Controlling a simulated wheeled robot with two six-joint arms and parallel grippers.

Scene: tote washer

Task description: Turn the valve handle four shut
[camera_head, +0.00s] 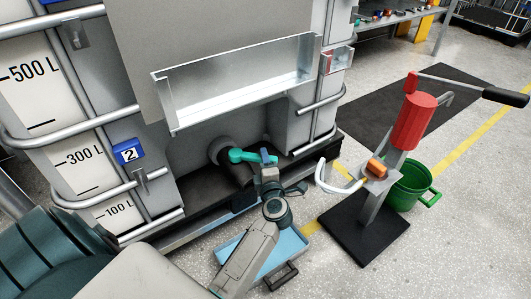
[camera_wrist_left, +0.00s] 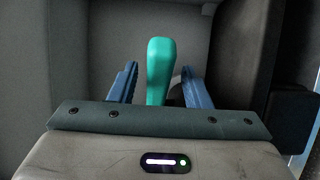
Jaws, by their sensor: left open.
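The valve handle (camera_head: 242,155) is a teal lever on the dark valve outlet (camera_head: 220,148) low on the front of the big tank. It points to the right, out from the valve. My left gripper (camera_head: 267,160) is at the handle's right end. In the left wrist view the teal handle (camera_wrist_left: 160,70) stands between the two blue fingers of my left gripper (camera_wrist_left: 160,88), which are open with a gap on each side. The handle's lower end is hidden behind the gripper body. My right gripper is not in view.
A metal trough (camera_head: 240,88) juts out above the valve. A blue tray (camera_head: 290,243) lies on the floor below my arm. To the right stand a red hand pump (camera_head: 412,122) on a black base (camera_head: 365,228) and a green bucket (camera_head: 408,190). A blue plate marked 2 (camera_head: 128,153) is on the tank's cage.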

